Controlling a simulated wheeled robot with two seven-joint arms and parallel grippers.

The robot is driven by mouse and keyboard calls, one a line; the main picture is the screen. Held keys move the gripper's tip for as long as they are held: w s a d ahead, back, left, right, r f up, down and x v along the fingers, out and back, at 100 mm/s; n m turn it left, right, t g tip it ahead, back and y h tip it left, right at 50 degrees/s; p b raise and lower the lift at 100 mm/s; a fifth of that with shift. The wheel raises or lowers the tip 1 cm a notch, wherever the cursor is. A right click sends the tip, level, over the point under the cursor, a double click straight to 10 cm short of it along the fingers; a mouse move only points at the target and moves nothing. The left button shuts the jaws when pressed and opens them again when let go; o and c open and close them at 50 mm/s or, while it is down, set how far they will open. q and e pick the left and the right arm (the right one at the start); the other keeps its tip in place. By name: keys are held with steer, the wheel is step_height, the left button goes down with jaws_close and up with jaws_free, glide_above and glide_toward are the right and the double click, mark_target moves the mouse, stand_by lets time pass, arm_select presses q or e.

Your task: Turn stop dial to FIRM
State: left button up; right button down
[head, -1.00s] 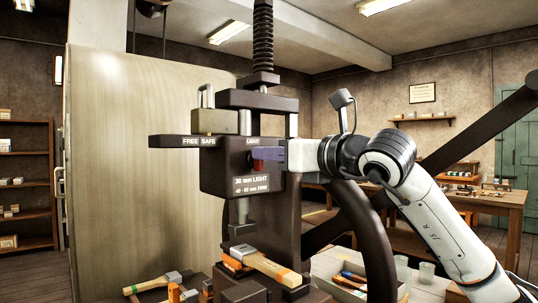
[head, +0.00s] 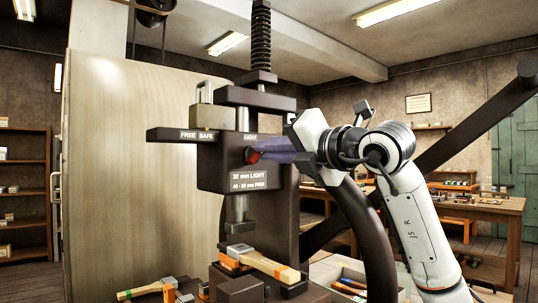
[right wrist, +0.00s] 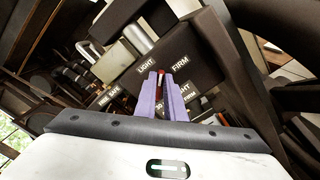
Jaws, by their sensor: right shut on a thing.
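The stop dial (head: 252,156) is a small red knob on the front of the dark press head (head: 215,176), above a plate reading "30 mm LIGHT" and "40-60 mm FIRM". My right gripper (head: 263,151), with purple fingers, is shut on the dial from the right. In the right wrist view the red dial (right wrist: 161,76) shows between the purple fingers, with a LIGHT label to its left and a FIRM label to its right. The fingers hide part of the dial, so I cannot tell its exact setting. My left gripper is not in view.
The large dark handwheel (head: 365,225) curves close below my right arm. A tray (head: 342,268) stands at the lower right.

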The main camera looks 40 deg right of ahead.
steer(key=m, duration=0.5)
steer(key=f+m+b, duration=0.1)
steer(key=m, duration=0.2)
steer(key=shift+d, duration=0.15)
steer(key=shift+m, duration=0.3)
steer(key=c, duration=1.8)
jaws_free()
steer(key=shift+c, duration=0.2)
steer(key=shift+s+r, duration=0.1)
